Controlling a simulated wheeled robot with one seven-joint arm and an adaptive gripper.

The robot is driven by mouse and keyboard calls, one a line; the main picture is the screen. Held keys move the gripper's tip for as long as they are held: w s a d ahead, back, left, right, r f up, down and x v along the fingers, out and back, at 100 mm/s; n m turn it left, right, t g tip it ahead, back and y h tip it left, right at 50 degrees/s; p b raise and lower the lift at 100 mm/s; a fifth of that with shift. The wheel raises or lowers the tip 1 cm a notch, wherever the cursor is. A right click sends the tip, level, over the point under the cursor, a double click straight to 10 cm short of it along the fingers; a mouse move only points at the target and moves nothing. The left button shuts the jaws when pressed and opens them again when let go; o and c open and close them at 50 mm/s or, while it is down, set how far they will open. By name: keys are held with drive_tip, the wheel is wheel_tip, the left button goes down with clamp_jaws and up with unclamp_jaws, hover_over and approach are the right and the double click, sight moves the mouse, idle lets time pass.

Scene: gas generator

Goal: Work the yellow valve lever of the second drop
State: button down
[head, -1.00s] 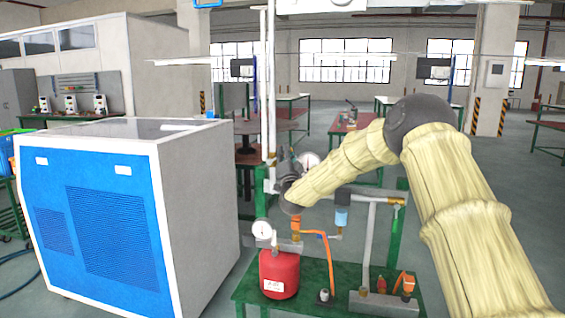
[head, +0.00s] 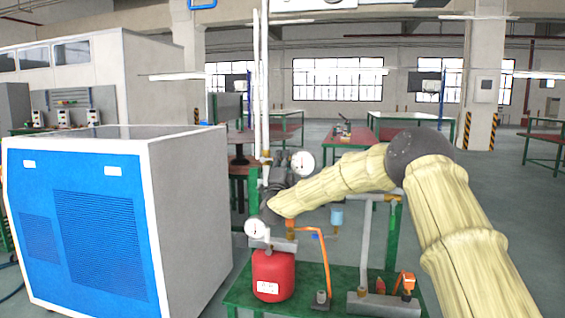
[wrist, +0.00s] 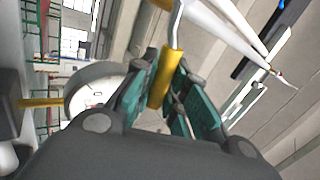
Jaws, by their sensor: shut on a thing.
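In the wrist view, the yellow valve lever (wrist: 165,80) lies between the teal pads of my gripper (wrist: 160,90), which is shut on it. A pale metal rod bends upward from the lever's far end. In the head view, my gripper (head: 274,198) is a dark shape at the upright pipe (head: 264,110), just left of the pale end of my arm. The lever cannot be made out there. A round white gauge (head: 302,161) is close to the right of my gripper; the gauge also shows in the wrist view (wrist: 92,94), left of the fingers.
A blue and grey machine cabinet (head: 190,220) stands at the left. Below my gripper, a green bench (head: 330,289) carries a red tank (head: 273,275), a second gauge (head: 257,229) and orange fittings. A blue-topped filter (head: 336,218) stands near my forearm. Open floor lies at the right.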

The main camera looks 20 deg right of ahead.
drive_tip(key=shift+f, duration=0.1)
drive_tip(key=c, duration=1.4)
unclamp_jaws()
drive_tip(key=shift+d, duration=0.1)
